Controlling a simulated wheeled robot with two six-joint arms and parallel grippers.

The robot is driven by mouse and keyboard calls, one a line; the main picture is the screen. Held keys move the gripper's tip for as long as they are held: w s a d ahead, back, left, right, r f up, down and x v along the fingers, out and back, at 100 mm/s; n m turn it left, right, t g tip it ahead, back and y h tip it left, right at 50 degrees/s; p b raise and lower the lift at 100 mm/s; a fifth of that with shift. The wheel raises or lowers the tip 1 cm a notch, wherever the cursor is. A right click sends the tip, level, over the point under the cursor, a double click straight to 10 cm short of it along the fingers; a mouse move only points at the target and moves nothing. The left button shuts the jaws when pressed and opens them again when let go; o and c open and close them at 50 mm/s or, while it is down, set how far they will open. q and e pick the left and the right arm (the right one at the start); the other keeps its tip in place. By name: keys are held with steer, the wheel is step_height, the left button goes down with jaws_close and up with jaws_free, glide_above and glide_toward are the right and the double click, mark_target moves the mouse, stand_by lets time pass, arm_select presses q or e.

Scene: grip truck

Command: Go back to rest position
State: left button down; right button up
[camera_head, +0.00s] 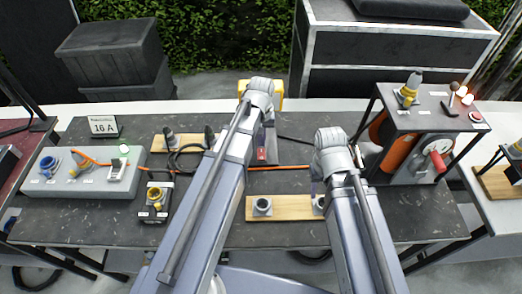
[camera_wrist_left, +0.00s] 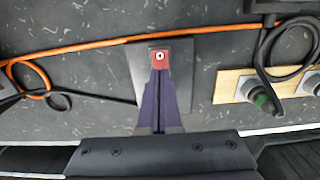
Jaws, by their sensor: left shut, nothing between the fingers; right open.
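My left gripper (camera_head: 262,155) points down above the middle of the dark worktable (camera_head: 285,222). In the left wrist view its red-tipped fingers (camera_wrist_left: 159,57) are closed together with nothing between them. The orange cable (camera_wrist_left: 100,45) passes across the table around the fingertips; I cannot tell if they touch it. My right gripper (camera_head: 318,188) is mostly hidden behind its own wrist, near the right end of the front wooden board (camera_head: 285,209). It is open, and I see nothing held in it.
A grey socket box (camera_head: 85,180) stands at left, with a small connector box (camera_head: 156,202) beside it. A back wooden board (camera_head: 180,142) carries black cable. A raised shelf (camera_head: 425,118) with orange cylinders stands close to the right arm. Black cases (camera_head: 395,45) stand behind the table.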

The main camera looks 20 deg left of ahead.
arm_select(q)
steer(key=shift+d+r, duration=0.1)
steer(key=shift+r, duration=0.05)
steer(key=s+d+m+y, duration=0.1)
steer(key=s+d+m, duration=0.6)
steer(key=s+d, duration=0.3)
steer(key=s, duration=0.4)
steer(key=shift+s+d, duration=0.15)
steer(key=shift+r, duration=0.1)
